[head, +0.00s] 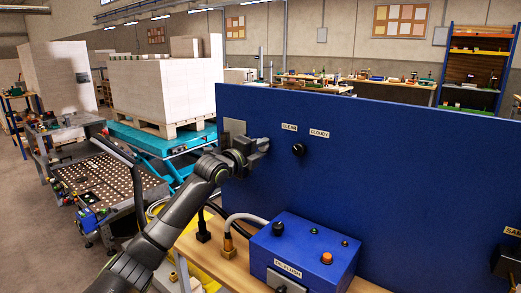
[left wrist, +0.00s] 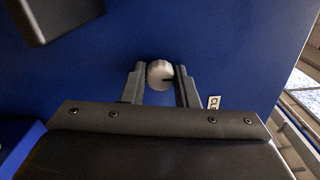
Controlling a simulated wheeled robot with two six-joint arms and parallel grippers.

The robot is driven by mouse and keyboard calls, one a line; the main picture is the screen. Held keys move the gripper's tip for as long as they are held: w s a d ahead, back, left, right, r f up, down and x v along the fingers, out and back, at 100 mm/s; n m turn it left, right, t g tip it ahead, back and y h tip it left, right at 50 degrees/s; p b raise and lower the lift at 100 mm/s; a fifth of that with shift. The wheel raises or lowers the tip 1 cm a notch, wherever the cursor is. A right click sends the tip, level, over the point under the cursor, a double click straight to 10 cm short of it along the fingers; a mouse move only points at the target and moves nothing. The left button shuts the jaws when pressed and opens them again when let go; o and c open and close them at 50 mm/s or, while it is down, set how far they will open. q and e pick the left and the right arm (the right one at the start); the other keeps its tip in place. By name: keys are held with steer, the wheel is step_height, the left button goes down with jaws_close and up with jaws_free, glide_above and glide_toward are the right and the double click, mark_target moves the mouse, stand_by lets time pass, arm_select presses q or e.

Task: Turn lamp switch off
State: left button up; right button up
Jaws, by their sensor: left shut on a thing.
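A round pale grey knob (left wrist: 160,72) with a dark mark stands on the blue panel in the left wrist view, between the two fingers of my left gripper (left wrist: 161,86). The fingers are shut on it from both sides. In the head view my left gripper (head: 262,146) reaches the blue panel (head: 400,170) and hides the grey knob. No lamp label shows by this knob, so I cannot tell from lettering that it is the lamp switch. A black knob (head: 298,149) sits right of the gripper, under the labels CLEAR (head: 289,127) and CLOUDY (head: 319,133). My right gripper is out of view.
A blue control box (head: 300,252) with an orange button and a lettered label stands on the wooden bench below the panel, with cables beside it. A grey plate (head: 234,128) is at the panel's left edge. A dark box (head: 506,262) is at far right.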

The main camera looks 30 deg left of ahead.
arm_select(q)
steer(key=shift+f, duration=0.1)
steer(key=o, duration=1)
steer(key=s+a+p, duration=0.1)
steer(key=s+p, duration=0.7)
steer(key=s, duration=0.9)
steer(key=shift+s+a, duration=0.15)
steer(key=shift+s, duration=0.05)
